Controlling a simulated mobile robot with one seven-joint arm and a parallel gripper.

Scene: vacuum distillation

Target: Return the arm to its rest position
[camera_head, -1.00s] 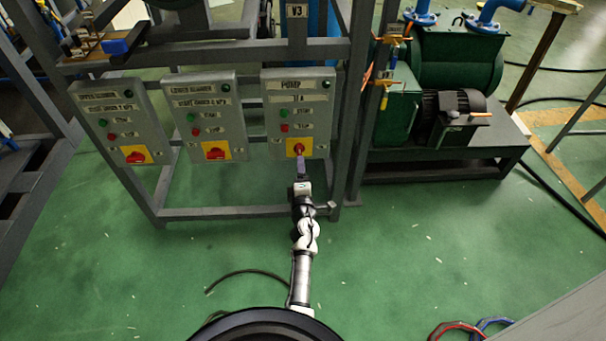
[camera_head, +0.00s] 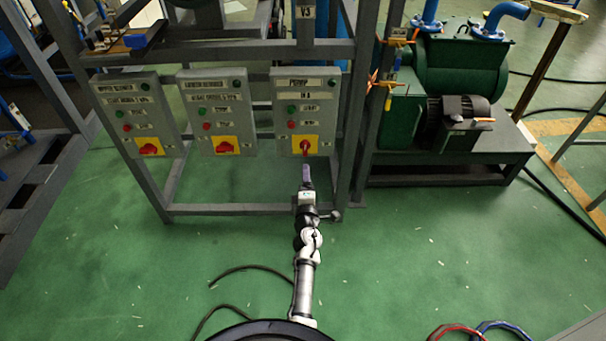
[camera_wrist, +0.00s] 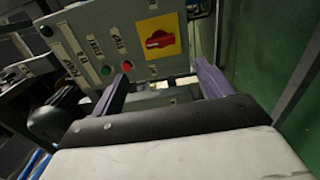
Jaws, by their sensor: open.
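My arm (camera_head: 305,270) reaches forward from my base at the bottom of the head view. My gripper (camera_head: 306,172) is at its end, just below the red knob of the PUMP box (camera_head: 305,110). In the wrist view my gripper (camera_wrist: 162,82) shows two purple fingers spread apart with nothing between them. The red knob on its yellow plate (camera_wrist: 158,40) is beyond the fingertips, and the fingers look clear of it.
Two more grey switch boxes (camera_head: 217,110) (camera_head: 138,115) hang to the left on the grey steel frame (camera_head: 250,209). A green pump (camera_head: 460,65) stands on a dark base at the right. Green floor is open around my arm; cables (camera_head: 245,268) lie on it.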

